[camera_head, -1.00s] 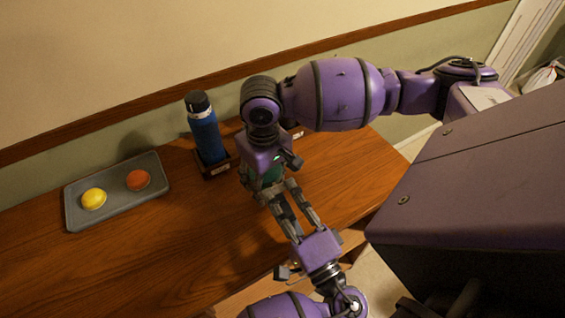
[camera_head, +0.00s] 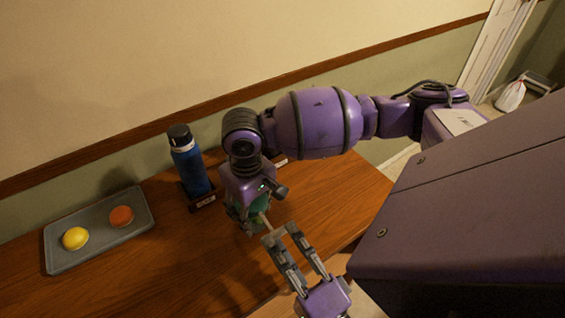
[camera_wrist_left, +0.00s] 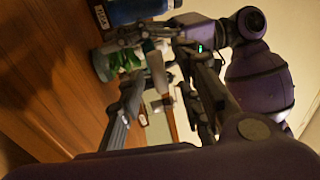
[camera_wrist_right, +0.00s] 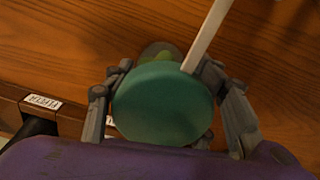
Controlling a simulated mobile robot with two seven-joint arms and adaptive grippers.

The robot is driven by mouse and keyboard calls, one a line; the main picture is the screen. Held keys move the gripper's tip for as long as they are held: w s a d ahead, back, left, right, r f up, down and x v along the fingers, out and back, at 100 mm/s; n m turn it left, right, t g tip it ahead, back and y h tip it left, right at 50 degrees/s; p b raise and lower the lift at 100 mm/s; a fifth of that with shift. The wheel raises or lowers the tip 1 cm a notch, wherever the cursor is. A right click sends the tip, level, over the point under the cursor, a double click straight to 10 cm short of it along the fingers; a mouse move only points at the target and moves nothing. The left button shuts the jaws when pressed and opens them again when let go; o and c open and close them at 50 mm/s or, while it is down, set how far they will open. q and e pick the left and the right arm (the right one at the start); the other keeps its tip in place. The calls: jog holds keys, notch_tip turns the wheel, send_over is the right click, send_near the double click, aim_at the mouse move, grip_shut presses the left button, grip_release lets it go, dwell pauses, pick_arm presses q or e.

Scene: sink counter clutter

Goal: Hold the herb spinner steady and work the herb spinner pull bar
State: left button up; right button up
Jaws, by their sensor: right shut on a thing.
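The herb spinner (camera_head: 259,205) has a round green lid, seen close in the right wrist view (camera_wrist_right: 162,104). My right gripper (camera_head: 246,208) is shut around its body, fingers on both sides of it; it stands over the wooden counter. The pale pull bar (camera_head: 265,222) sticks out from the spinner toward my left gripper (camera_head: 280,235). In the left wrist view the bar (camera_wrist_left: 157,72) lies between the left fingers, which are apart. Whether they touch it is unclear. My right gripper hides much of the spinner in the head view.
A blue bottle (camera_head: 190,165) stands in a dark labelled holder (camera_head: 202,201) left of the spinner. A grey tray (camera_head: 130,236) with a yellow (camera_head: 75,238) and an orange round thing (camera_head: 121,216) lies farther left. The counter (camera_head: 170,275) in front is clear.

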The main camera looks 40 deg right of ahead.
jog(key=shift+o, duration=0.2)
jog(key=shift+s, duration=0.1)
pick_arm(q)
notch_tip(320, 180, up, 10)
dwell(0.3)
pick_arm(e)
jog(key=o, duration=1.4)
